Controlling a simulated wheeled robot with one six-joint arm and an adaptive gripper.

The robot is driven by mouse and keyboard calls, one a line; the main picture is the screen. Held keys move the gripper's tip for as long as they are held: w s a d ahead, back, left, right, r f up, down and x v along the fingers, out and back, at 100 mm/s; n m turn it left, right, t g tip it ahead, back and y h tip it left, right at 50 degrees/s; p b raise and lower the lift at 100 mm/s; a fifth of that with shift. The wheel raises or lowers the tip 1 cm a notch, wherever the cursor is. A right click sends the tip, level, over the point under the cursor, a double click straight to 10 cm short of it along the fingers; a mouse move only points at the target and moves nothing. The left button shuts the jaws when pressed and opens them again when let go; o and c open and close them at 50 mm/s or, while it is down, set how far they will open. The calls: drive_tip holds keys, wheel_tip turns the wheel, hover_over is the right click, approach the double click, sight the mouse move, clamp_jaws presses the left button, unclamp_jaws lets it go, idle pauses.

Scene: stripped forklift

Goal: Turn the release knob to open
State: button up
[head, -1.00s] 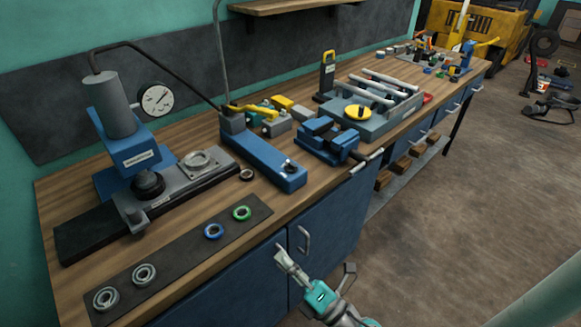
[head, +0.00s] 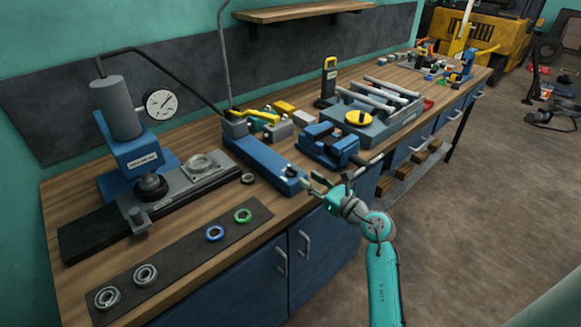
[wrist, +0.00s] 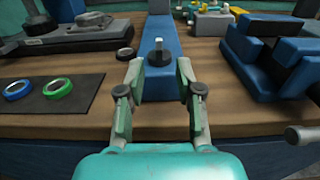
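The release knob (head: 290,171) is a small dark knob with a pale bar on top. It sits on the front end of the long blue pump block (head: 258,159). In the wrist view the knob (wrist: 158,52) stands upright, straight ahead between the fingertips as seen. My gripper (head: 314,184) is just off the front end of the block, at the bench edge. In the wrist view my gripper (wrist: 159,72) is open, with nothing between its fingers. I cannot tell whether a finger touches the block.
A blue vise (head: 328,146) with a handle bar stands close to the right. To the left are a press with a gauge (head: 160,104) and a dark mat (head: 180,262) with several rings. Open floor (head: 460,220) lies to the right.

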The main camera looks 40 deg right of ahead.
sight(297, 171)
drive_tip(key=w, duration=0.9)
drive_tip(key=shift+w+a, duration=0.15)
drive_tip(key=shift+a, duration=0.05)
clamp_jaws()
